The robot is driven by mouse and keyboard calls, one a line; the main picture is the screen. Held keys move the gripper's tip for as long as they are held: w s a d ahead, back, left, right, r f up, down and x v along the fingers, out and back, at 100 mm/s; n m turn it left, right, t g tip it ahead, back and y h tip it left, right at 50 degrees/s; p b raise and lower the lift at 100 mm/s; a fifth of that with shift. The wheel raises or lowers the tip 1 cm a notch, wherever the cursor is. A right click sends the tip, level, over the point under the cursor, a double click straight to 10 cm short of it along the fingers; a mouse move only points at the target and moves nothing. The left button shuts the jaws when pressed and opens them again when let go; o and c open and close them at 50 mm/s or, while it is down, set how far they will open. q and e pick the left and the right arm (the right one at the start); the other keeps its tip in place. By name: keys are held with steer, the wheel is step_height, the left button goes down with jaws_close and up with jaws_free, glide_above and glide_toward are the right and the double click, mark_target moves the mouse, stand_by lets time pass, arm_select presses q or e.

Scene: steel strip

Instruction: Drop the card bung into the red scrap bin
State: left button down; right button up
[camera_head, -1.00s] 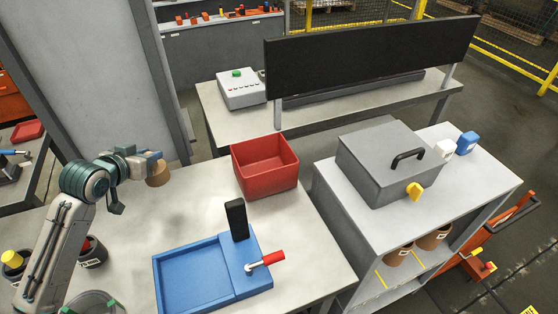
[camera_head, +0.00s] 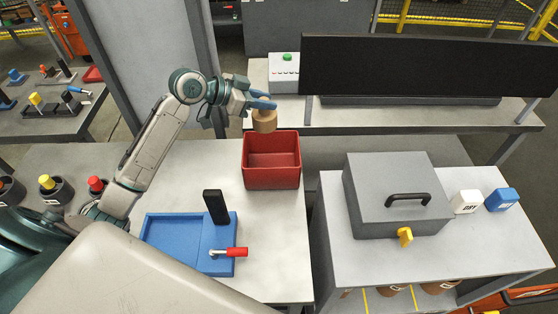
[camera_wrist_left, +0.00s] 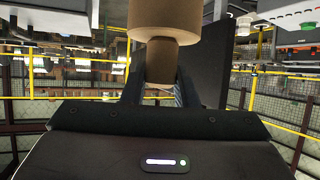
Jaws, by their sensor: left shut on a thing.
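The brown card bung (camera_head: 264,121) is held in my left gripper (camera_head: 262,104), which is shut on it. It hangs over the back edge of the red scrap bin (camera_head: 272,180), above and slightly left of the bin's middle. In the left wrist view the bung (camera_wrist_left: 162,58) sits between the two fingers (camera_wrist_left: 160,90), with a wider tan part above a narrower part. The red bin is open and its visible inside is empty. My right gripper is not in view.
A blue tray (camera_head: 175,240) with a black upright block (camera_head: 216,207) and a red-handled lever (camera_head: 236,252) stands in front of the bin. A grey lidded box (camera_head: 395,190) is on the right bench. A black panel (camera_head: 420,66) stands behind.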

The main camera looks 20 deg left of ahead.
mark_target(263, 117)
arm_select(q)
steer(key=shift+a+f+b, duration=0.1)
steer(key=shift+f+b, duration=0.2)
steer(key=shift+f, duration=0.25)
step_height(263, 117, down, 4)
steer(key=b, duration=0.3)
steer(key=shift+f, duration=0.3)
steer(key=c, duration=1.1)
jaws_free()
steer(key=shift+r, duration=0.1)
steer(key=shift+o, duration=0.2)
